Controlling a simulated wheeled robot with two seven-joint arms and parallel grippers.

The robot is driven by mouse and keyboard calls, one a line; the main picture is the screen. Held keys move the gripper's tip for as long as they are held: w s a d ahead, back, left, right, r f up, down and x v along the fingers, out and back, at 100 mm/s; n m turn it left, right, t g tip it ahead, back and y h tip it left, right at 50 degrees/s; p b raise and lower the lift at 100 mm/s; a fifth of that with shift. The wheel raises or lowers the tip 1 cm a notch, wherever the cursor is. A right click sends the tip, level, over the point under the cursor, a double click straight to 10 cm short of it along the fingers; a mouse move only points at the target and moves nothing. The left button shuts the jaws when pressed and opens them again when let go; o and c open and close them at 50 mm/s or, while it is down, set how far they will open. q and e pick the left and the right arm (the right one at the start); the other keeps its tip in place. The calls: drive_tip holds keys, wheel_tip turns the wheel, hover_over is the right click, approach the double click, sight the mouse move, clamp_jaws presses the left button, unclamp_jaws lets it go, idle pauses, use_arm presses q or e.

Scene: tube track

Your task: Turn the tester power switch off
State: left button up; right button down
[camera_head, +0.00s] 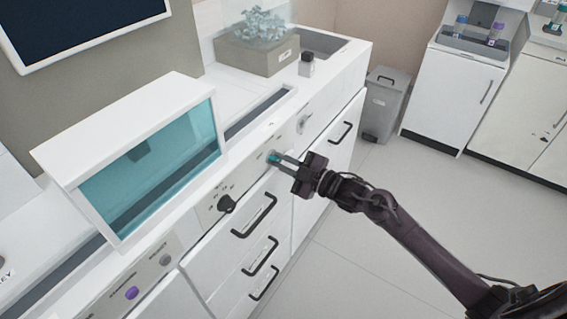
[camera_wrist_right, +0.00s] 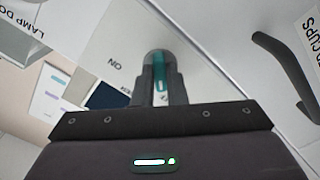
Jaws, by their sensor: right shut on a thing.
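The tester power switch (camera_head: 272,157) is a small teal part on the white front panel of the counter, mostly hidden by my fingers. My right gripper (camera_head: 281,160) reaches it from the right and is shut on it. In the right wrist view the switch (camera_wrist_right: 158,66) shows as a teal lever between the two dark fingers of my right gripper (camera_wrist_right: 158,88). An "ON" label is on the white panel beside it. Which way the switch is set I cannot tell. My left gripper is not in view.
A black knob (camera_head: 226,203) and a purple button (camera_head: 132,293) are on the same panel, to the left. Drawers with black handles (camera_head: 254,216) lie below. A teal-windowed box (camera_head: 150,180) stands on the counter. A grey bin (camera_head: 384,103) stands behind; the floor at right is clear.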

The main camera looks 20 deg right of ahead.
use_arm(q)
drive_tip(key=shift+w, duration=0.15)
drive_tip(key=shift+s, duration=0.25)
use_arm(e)
drive_tip(key=c, duration=1.5)
unclamp_jaws()
drive_tip(key=shift+o, duration=0.2)
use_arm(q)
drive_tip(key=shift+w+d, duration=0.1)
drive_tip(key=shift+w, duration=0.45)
use_arm(e)
drive_tip(key=v, duration=0.7)
drive_tip(key=shift+s+d, duration=0.25)
drive_tip(key=shift+s, duration=0.1)
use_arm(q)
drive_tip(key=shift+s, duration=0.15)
